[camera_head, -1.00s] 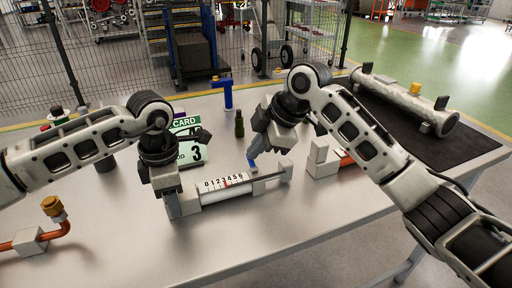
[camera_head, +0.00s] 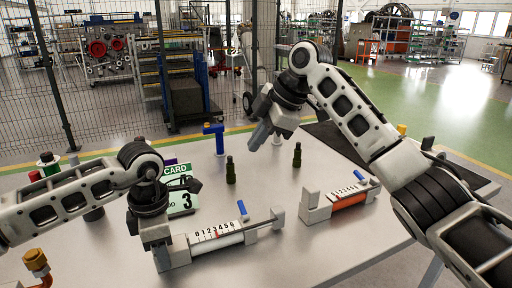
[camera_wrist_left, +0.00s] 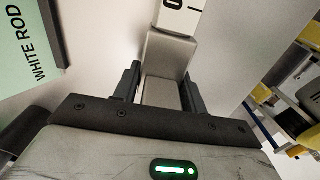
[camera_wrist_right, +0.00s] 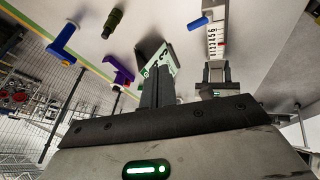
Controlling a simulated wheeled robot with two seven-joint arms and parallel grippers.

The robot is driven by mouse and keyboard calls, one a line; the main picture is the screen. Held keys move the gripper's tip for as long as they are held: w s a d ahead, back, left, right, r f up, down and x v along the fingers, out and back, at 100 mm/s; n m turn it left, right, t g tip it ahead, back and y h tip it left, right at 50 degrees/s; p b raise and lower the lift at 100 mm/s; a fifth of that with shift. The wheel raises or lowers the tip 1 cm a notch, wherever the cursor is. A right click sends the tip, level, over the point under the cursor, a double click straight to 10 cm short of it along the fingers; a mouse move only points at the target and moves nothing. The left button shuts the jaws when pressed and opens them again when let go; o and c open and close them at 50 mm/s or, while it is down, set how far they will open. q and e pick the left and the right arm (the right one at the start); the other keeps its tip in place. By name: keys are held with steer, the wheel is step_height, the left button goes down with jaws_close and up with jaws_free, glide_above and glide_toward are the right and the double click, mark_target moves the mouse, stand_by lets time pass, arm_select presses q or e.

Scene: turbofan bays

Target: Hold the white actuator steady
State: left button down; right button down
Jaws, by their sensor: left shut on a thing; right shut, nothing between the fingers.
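The white actuator (camera_head: 230,240) lies on the table, with a number scale, a red mark and a blue lever (camera_head: 242,209) near its right end. My left gripper (camera_head: 160,252) is shut on the grey block at its left end. The left wrist view shows that block (camera_wrist_left: 168,52) between the fingers. The actuator also shows in the right wrist view (camera_wrist_right: 216,40). My right gripper (camera_head: 258,136) is shut and empty, raised above the table behind the actuator and apart from it. Its closed fingers (camera_wrist_right: 157,78) also show in its wrist view.
An orange actuator (camera_head: 349,201) with its own scale lies to the right. Behind stand two dark green bottles (camera_head: 231,171) and a blue-topped thing (camera_head: 217,138). A green card (camera_head: 184,201) with a 3 stands behind my left gripper. Bare table lies in front.

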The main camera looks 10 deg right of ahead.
steer(key=c, duration=1.5)
jaws_free()
steer(key=shift+a, duration=0.1)
steer(key=m+t+h, duration=0.1)
steer(key=m+h, duration=0.3)
steer(key=m, duration=1.2)
glide_toward(241, 204)
steer(key=x, duration=0.8)
steer(key=shift+w+f, duration=0.15)
steer(key=shift+f, duration=0.1)
jaws_close()
